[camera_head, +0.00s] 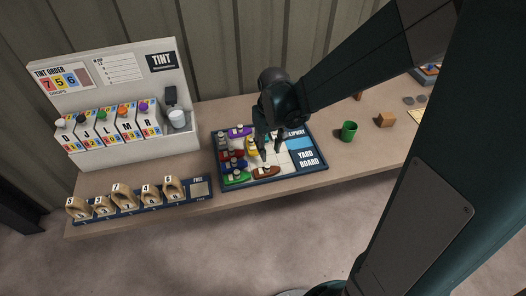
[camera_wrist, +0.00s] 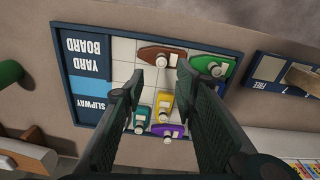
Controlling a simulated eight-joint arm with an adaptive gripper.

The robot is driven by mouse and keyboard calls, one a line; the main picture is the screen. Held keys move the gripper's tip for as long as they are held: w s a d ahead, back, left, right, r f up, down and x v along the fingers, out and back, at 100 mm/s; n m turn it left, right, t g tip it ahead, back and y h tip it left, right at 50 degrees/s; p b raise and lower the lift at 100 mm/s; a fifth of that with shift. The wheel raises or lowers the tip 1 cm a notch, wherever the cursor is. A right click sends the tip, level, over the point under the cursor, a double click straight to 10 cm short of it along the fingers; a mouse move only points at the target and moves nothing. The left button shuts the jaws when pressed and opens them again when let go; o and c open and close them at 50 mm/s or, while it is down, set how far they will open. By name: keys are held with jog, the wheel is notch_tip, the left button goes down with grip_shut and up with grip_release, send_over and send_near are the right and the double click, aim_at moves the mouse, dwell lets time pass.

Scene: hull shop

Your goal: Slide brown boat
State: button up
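The brown boat (camera_head: 266,173) lies along the front edge of the yard board (camera_head: 316,171), right of the green boat (camera_head: 236,177). In the wrist view the brown boat (camera_wrist: 150,53) shows with its pale post, beyond my fingertips. My gripper (camera_head: 268,146) is above the board, fingers pointing down. In the wrist view my gripper (camera_wrist: 160,78) has its fingers wide apart, with nothing held between them. A yellow boat (camera_wrist: 164,104), a teal boat (camera_wrist: 141,117) and a purple boat (camera_wrist: 168,131) show between the fingers. Other boats are partly hidden by the right finger.
A green cup (camera_head: 348,131) and a wooden block (camera_head: 386,120) stand right of the board. A rack of numbered wooden pieces (camera_head: 140,201) lies front left, and the tint dispenser (camera_head: 130,110) stands behind it. Pale empty cells lie right of the boats on the board.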

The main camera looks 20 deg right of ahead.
aim_at(268, 165)
jog(key=shift+w+a+f+g, duration=0.1)
jog(key=shift+w+f+g, duration=0.15)
jog(key=shift+f, duration=0.6)
jog(key=shift+w+a+f+g, duration=0.15)
jog(key=shift+w+f, duration=0.15)
jog(key=shift+f, duration=0.55)
jog(key=shift+f+b, duration=0.45)
jog(key=shift+f, duration=3.45)
jog(key=shift+d, duration=0.1)
grip_shut()
